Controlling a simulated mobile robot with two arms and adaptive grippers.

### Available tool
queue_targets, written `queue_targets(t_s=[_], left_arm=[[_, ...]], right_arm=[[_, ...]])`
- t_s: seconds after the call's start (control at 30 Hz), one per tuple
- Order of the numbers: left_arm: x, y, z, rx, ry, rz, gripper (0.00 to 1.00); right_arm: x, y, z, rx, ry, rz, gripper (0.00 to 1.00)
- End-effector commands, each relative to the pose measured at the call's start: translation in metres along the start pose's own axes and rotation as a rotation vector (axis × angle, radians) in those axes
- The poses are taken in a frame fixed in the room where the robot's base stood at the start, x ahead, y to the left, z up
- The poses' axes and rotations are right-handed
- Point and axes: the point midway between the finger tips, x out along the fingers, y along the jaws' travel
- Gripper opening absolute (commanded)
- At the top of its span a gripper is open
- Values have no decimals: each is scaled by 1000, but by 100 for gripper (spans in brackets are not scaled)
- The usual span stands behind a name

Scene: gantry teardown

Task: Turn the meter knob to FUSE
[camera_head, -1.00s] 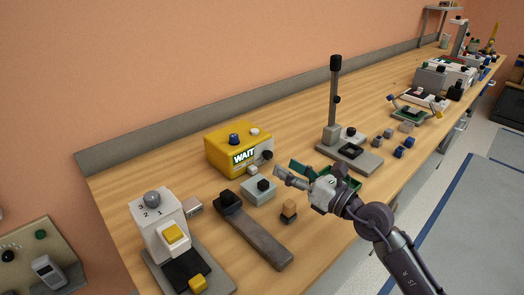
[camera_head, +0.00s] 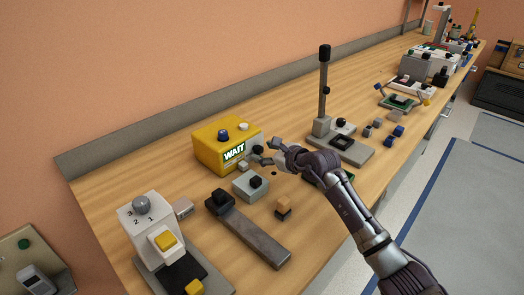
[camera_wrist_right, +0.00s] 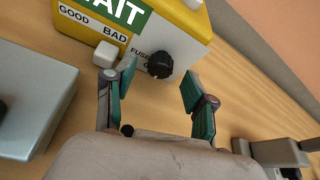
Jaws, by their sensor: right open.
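The yellow meter (camera_head: 212,152) stands on the bench with a lit WAIT display (camera_head: 234,151). It also fills the top of the right wrist view (camera_wrist_right: 88,22). Its black knob (camera_wrist_right: 160,64) is on the pale side panel, beside the printed word FUSE. In the head view the knob (camera_head: 257,151) is just left of my right gripper. My right gripper (camera_head: 266,152) is open and empty; in the wrist view its two fingers (camera_wrist_right: 154,95) stand apart below the knob, which lies ahead between them. I see no contact. My left gripper is not in view.
A grey box with a black button (camera_head: 251,186) sits in front of the meter. A white numbered device (camera_head: 145,225) stands at the left.

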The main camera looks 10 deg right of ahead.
Motion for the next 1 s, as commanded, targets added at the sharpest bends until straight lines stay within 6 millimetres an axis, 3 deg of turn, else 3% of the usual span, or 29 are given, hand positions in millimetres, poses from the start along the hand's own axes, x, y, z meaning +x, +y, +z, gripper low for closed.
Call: queue_targets(t_s=[0.2, 0.53, 0.83, 1.0], left_arm=[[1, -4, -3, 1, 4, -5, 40], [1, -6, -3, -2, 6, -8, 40], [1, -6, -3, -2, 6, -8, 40], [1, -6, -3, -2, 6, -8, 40]], right_arm=[[19, 0, 0, 0, -1, 0, 55], [21, 0, 0, 0, -1, -1, 54], [21, 0, 0, 0, -1, -1, 4], [21, 0, 0, 3, -1, 0, 0]])
